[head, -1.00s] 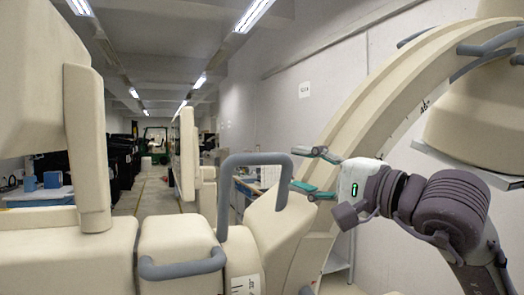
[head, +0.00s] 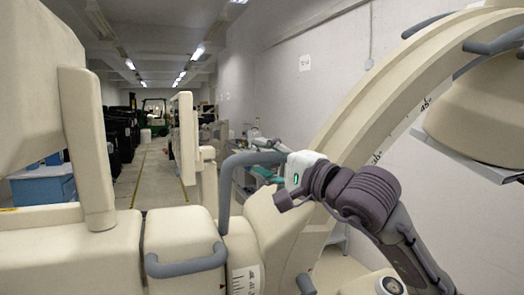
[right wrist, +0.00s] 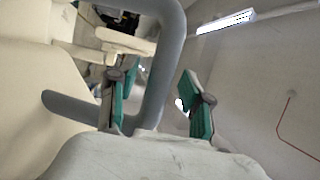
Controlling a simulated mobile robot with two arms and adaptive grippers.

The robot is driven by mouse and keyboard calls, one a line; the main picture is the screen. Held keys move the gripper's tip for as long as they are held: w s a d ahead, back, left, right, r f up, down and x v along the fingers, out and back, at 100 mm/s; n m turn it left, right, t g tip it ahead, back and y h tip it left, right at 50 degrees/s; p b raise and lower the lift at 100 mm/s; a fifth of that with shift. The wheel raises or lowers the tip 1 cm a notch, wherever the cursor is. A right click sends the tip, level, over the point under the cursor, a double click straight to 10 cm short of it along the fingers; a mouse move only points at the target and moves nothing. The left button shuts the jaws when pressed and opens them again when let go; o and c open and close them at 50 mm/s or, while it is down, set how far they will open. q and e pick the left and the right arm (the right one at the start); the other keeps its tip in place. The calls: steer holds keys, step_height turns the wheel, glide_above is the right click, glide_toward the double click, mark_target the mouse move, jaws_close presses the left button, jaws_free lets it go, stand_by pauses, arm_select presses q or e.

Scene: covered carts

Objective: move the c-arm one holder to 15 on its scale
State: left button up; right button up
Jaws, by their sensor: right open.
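The cream C-arm's curved arc (head: 350,120) rises to the upper right, with marks and a "45" along its side. Its cream holder block (head: 285,235) carries a grey loop handle (head: 226,190). A white scale strip (head: 246,280) with dark ticks is below the handle; its numbers are too small to read. My right gripper (head: 256,157) is open at the handle's upper right part. In the right wrist view, the grey handle (right wrist: 168,60) appears between the teal finger pads of the gripper (right wrist: 155,103); contact cannot be told. My left gripper is out of view.
A second grey handle (head: 187,265) curves around the cream block (head: 180,232) at the front. A tall cream panel (head: 88,150) stands at the left. The aisle floor (head: 157,175) behind is clear, with dark carts (head: 117,140) along its left side.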

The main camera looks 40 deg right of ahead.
steer(key=shift+w+a, duration=0.1)
steer(key=shift+w, duration=0.2)
jaws_close()
